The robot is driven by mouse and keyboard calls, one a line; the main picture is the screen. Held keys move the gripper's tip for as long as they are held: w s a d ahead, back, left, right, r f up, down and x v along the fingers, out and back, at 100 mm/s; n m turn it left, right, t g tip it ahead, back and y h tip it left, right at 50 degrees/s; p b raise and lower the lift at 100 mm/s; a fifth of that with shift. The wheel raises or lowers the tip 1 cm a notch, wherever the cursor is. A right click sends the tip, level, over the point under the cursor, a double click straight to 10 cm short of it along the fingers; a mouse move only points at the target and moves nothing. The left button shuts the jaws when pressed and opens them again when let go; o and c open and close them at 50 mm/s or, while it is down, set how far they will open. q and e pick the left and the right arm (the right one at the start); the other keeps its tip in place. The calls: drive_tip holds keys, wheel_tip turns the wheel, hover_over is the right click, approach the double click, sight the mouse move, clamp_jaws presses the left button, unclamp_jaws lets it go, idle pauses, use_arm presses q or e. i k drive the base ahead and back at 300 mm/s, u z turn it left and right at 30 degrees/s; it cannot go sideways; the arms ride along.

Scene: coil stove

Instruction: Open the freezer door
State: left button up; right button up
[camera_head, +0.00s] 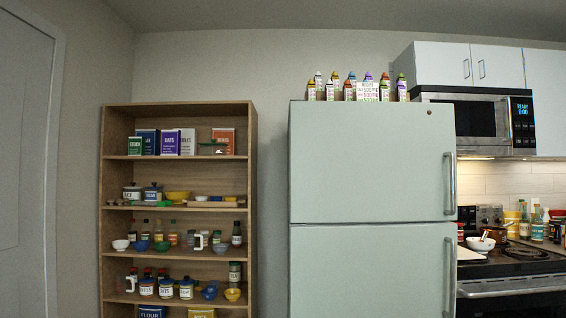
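A pale green two-door fridge stands right of centre in the head view. Its upper, shorter door, the freezer door (370,165), is shut flush. A vertical metal freezer handle (450,184) runs along that door's right edge. The lower door (370,270) is also shut, with its own vertical handle (448,275) at the right edge; its bottom is cut off by the frame. Neither of my grippers shows in this view.
Several small bottles (318,87) stand on top of the fridge. A wooden shelf (251,200) with jars, bowls and boxes is at left. A coil stove (512,264) with a pan, and a microwave (470,118) above it, are at right.

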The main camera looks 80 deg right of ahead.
sight(351, 162)
drive_tip(key=z, duration=3.3)
drive_tip(key=i, duration=0.25)
drive_tip(key=z, duration=0.95)
drive_tip(key=i, duration=1.9)
drive_tip(key=u, duration=0.75)
